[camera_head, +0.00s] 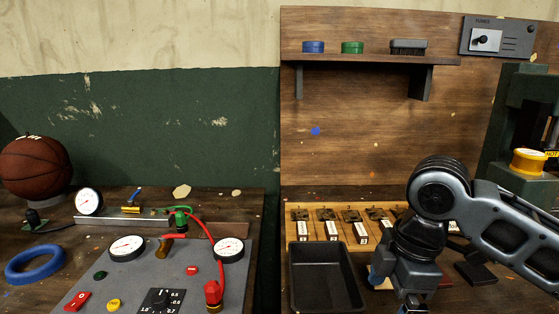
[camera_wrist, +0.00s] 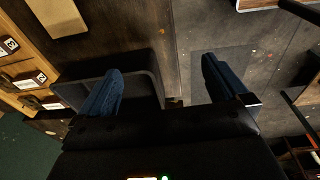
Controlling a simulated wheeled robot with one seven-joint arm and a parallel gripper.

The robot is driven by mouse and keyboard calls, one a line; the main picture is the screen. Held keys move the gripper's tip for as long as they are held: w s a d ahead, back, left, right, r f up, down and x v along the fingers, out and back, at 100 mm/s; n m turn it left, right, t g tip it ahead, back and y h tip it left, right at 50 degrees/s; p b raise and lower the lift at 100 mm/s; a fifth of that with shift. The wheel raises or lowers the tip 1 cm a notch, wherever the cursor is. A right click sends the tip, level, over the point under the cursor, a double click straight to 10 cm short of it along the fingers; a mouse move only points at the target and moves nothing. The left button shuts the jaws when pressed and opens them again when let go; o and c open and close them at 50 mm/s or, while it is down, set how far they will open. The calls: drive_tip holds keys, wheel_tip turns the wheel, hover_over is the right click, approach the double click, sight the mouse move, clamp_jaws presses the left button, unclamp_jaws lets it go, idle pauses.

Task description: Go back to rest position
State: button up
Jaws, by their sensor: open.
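My gripper (camera_wrist: 162,80) is open in the wrist view, its two blue-grey fingers wide apart with nothing between them. In the head view my arm reaches in from the right, and the wrist points down at the bottom edge beside the black tray; the fingertips are not clear there. The black tray (camera_head: 321,304) is empty in the head view. In the wrist view the tray (camera_wrist: 152,70) lies below and behind the left finger.
A wooden rack (camera_head: 298,207) with several numbered slots stands behind the tray. A shelf (camera_head: 375,59) holds blue and green tins and a brush. At left are a gauge panel (camera_head: 205,277), a blue ring (camera_head: 35,263) and a basketball (camera_head: 36,167). A yellow roll (camera_head: 529,162) sits right.

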drive_tip(key=s+a+r+m+t+y, duration=0.15)
drive_tip(key=a+m+t+y, duration=0.35)
drive_tip(key=a, duration=0.6)
drive_tip(key=s+a+r+m+t+y, duration=0.15)
drive_tip(key=a+m+t+y, duration=0.3)
drive_tip(key=a, duration=0.65)
drive_tip(key=s+d+f+m+t+h, duration=0.2)
drive_tip(key=s+d+f+m+h, duration=0.25)
drive_tip(key=s+d, duration=0.35)
drive_tip(key=s+d+f+m+t+h, duration=0.35)
drive_tip(key=s+d+f+m, duration=0.25)
drive_tip(key=s, duration=0.3)
drive_tip(key=s+d+r+n+h, duration=0.1)
drive_tip(key=s+d, duration=0.5)
drive_tip(key=s, duration=0.3)
drive_tip(key=s+d+r+n+g+h, duration=0.1)
drive_tip(key=s+d+r+h, duration=0.1)
drive_tip(key=s+d, duration=0.4)
drive_tip(key=v, duration=0.3)
drive_tip(key=shift+f, duration=0.25)
